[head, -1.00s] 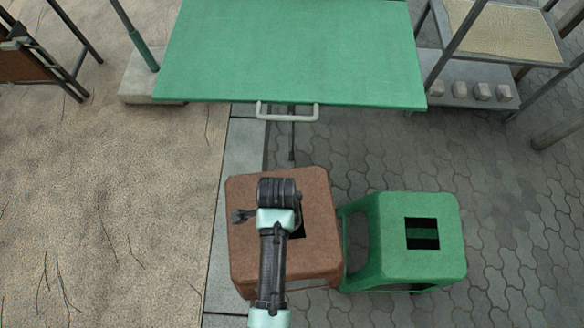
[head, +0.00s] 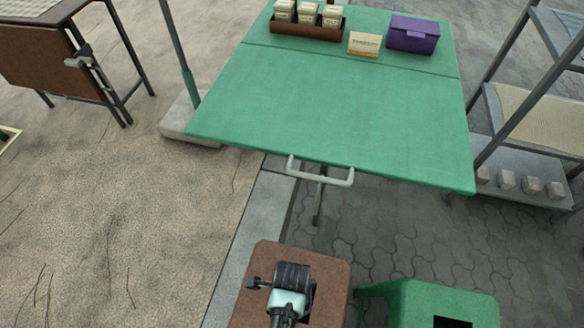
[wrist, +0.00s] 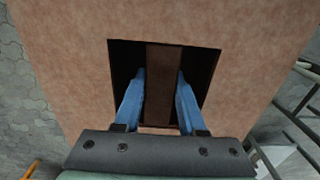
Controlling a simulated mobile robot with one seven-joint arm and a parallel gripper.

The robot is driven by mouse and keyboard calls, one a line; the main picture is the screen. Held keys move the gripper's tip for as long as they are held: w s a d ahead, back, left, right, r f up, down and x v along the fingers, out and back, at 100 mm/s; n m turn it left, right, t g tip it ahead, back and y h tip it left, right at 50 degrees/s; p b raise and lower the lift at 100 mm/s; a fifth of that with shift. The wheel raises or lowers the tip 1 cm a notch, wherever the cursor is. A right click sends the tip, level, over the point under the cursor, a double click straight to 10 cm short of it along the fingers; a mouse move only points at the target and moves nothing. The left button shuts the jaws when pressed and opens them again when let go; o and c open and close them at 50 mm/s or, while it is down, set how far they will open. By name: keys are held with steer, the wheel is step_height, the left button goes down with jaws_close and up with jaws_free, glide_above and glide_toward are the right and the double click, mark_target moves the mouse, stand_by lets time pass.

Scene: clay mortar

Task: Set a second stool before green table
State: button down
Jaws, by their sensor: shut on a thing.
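A brown stool (head: 328,266) stands at the near side of the green table (head: 340,110). My gripper (head: 258,283) is over its seat. In the wrist view the stool's seat (wrist: 70,40) has a square opening with a brown bar across it. The two blue fingers of my gripper (wrist: 160,78) reach into the opening, one on each side of the bar, and are shut on it. A green stool (head: 415,297) stands to the right of the brown one, partly cut off by the picture's bottom edge. The stool's legs are hidden in the head view.
A white handle (head: 320,172) sticks out from the table's near edge. On the table are a brown tray (head: 306,28), a cream box (head: 364,43) and a purple box (head: 413,34). A metal shelf (head: 520,175) stands right. Open sandy ground (head: 110,200) lies left.

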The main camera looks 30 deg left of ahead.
steer(key=shift+w+f+b, duration=0.1)
steer(key=shift+f+b, duration=0.35)
steer(key=shift+f, duration=0.9)
steer(key=shift+f, duration=0.15)
steer(key=shift+c, duration=2.4)
jaws_free()
step_height(320, 180, up, 12)
steer(key=p, duration=0.5)
